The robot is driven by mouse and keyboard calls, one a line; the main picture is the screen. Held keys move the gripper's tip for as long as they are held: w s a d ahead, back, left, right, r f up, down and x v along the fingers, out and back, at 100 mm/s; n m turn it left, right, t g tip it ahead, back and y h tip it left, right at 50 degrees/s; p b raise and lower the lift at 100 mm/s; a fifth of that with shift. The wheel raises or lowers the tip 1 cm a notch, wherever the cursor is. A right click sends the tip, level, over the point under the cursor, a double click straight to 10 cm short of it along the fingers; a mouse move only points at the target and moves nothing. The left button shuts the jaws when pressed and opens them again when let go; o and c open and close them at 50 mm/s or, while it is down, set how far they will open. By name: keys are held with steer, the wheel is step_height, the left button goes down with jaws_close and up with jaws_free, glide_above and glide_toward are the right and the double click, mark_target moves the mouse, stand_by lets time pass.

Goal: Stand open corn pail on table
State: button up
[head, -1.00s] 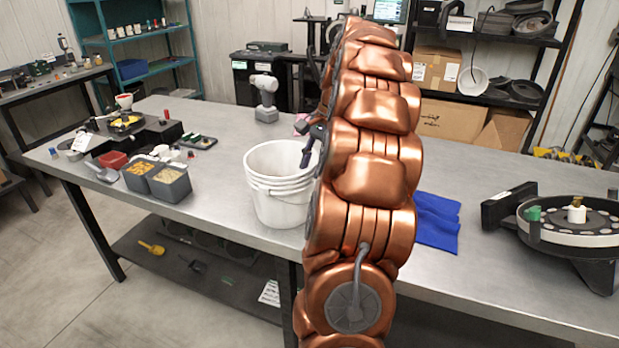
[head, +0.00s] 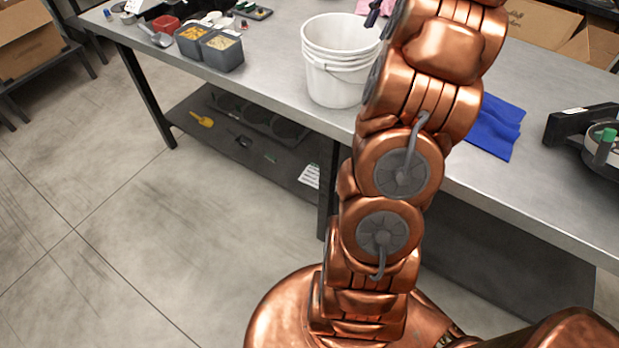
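A white open pail (head: 338,75) stands upright on the grey metal table (head: 270,75), left of my copper arm. No lid is on it, and the part of its inside that I see is white. Part of my gripper (head: 373,14) shows as a dark finger at the pail's right rim, near the top edge of the view. My arm and the picture edge hide the rest of it. I cannot tell whether it touches the pail or is open or shut.
Grey bins (head: 211,46) with yellow and pale grain, a metal scoop (head: 156,36) and a red box (head: 165,23) are at the left. A blue cloth (head: 493,128) lies right of my arm. A dark round device (head: 602,150) is at the right edge. A lower shelf (head: 240,150) holds several items.

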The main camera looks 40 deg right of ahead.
steer(key=s+a+f+n+g, duration=0.15)
steer(key=a+n, duration=0.25)
steer(key=a, duration=0.9)
steer(key=a+f+n+g, duration=0.15)
steer(key=a+n, duration=0.35)
steer(key=a, duration=0.8)
steer(key=s+a+f+n+h, duration=0.1)
steer(key=s+a+f+n, duration=0.3)
steer(key=s, duration=0.5)
steer(key=s+a+f+n+h, duration=0.1)
steer(key=s+a+f+n, duration=0.3)
steer(key=s+a+f, duration=0.3)
steer(key=shift+s+a+f+g+h, duration=0.35)
steer(key=shift+s+a, duration=0.25)
steer(key=shift+s, duration=0.55)
steer(key=shift+r, duration=0.1)
steer(key=shift+r+p, duration=1.25)
